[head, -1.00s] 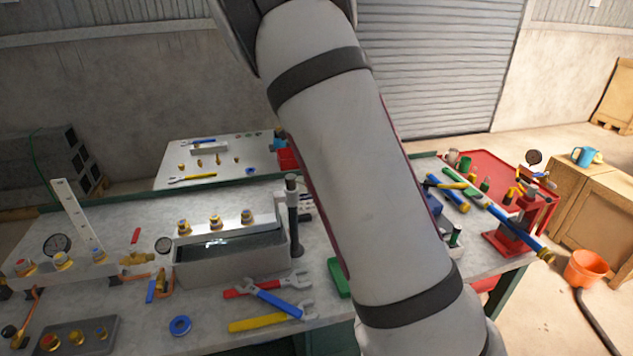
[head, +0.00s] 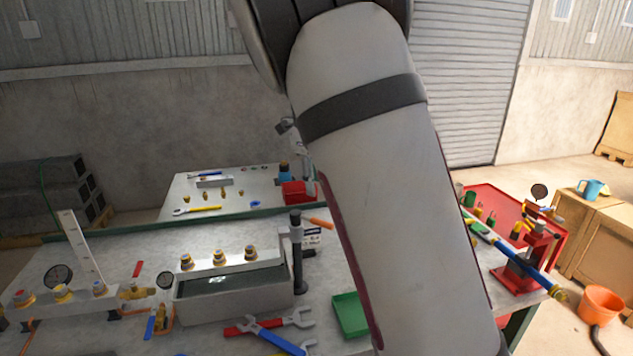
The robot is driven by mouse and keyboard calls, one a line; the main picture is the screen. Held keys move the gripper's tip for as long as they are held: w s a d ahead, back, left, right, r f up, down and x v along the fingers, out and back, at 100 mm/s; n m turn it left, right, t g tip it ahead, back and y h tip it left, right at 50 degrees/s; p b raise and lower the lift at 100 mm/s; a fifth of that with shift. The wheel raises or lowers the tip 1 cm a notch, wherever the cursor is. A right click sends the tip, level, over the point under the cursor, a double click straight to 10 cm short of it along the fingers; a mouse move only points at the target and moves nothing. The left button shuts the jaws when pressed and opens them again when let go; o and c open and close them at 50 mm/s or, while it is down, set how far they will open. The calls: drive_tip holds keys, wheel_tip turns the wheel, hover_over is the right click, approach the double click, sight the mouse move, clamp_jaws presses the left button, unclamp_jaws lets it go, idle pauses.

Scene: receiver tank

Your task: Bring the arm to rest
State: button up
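My arm crosses the head view as a thick pale grey link with dark bands, from the top middle down to the lower right. It is raised in front of the benches and hides part of them. Small grey parts that look like my gripper (head: 297,140) show past the arm's left edge, above the back table. Most of them are hidden behind the arm, so I cannot tell whether the fingers are open or shut. I see nothing held.
The front bench (head: 130,240) carries a grey tank (head: 230,297), a black post (head: 297,250), wrenches (head: 270,335) and a green tray (head: 351,315). A back table (head: 240,205) holds small parts and a red box (head: 298,192). At right are a red stand (head: 520,275) and an orange bucket (head: 602,304).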

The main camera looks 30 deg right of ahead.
drive_tip(key=s+a+r+n+t, duration=0.1)
drive_tip(key=s+a+n, duration=0.4)
drive_tip(key=s+n, duration=0.4)
drive_tip(key=s+a+r+n+t+y, duration=0.1)
drive_tip(key=s+a+n, duration=0.3)
drive_tip(key=s+n, duration=0.5)
drive_tip(key=s+a+r+n+t+y+b, duration=0.1)
drive_tip(key=s+a+n, duration=0.4)
drive_tip(key=s+n, duration=0.5)
drive_tip(key=shift+a+r+n+t, duration=0.15)
drive_tip(key=shift+a+n+t, duration=0.15)
drive_tip(key=shift+n+t, duration=0.65)
drive_tip(key=shift+s, duration=0.1)
